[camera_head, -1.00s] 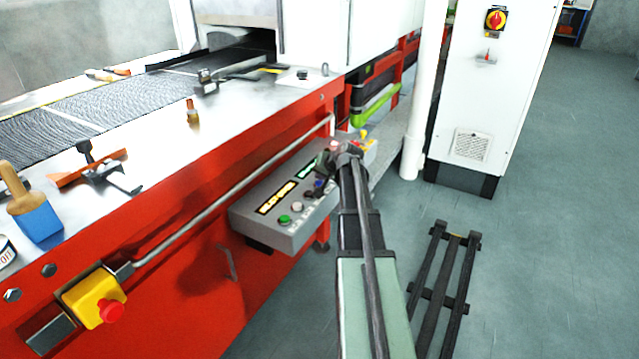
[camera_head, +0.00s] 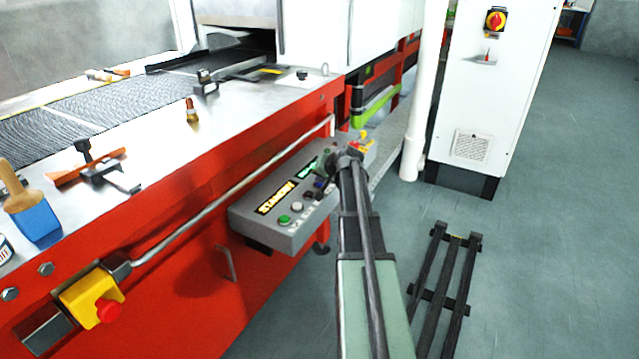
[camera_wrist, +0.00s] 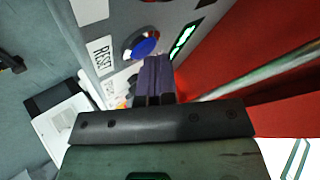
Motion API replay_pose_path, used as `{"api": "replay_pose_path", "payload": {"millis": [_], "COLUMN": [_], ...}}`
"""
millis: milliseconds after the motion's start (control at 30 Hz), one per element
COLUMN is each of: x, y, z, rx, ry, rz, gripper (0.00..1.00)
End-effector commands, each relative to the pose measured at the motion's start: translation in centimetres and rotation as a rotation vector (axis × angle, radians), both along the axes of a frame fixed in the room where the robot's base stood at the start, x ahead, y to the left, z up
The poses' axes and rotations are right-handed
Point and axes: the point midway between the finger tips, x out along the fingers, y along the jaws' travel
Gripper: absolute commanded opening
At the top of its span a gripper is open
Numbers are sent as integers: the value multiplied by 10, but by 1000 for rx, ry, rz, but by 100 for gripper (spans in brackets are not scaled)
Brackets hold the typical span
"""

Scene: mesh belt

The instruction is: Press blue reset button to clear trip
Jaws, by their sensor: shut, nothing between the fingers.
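The blue button (camera_wrist: 142,46) shows in the wrist view, in a pale ring beside a white RESET label (camera_wrist: 103,54). My gripper (camera_wrist: 153,72) is shut and empty, its dark fingertips just below and right of the button in that view. I cannot tell whether they touch it. In the head view my gripper (camera_head: 324,188) is over the grey control box (camera_head: 290,238), among its buttons. The box has an amber display (camera_head: 275,198) that seems to read STANDBY, a smaller green-lit display (camera_head: 307,169) and a green button (camera_head: 284,219).
A grey rail (camera_head: 230,197) runs along the red machine side just behind the box. A yellow box with a red stop button (camera_head: 108,310) is at lower left. A white cabinet (camera_head: 490,100) and white post (camera_head: 424,90) stand right. A dark rack (camera_head: 445,285) lies on the floor.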

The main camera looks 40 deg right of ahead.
Motion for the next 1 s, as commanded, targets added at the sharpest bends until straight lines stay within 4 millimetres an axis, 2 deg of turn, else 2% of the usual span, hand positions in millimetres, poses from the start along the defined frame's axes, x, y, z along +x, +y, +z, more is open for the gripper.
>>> {"api": "replay_pose_path", "payload": {"millis": [400,767,1000], "x": [0,0,0], "y": [0,0,0], "z": [19,20,45], "rx": [0,0,0], "ry": [0,0,0], "rz": [0,0,0], "gripper": [0,0,0]}}
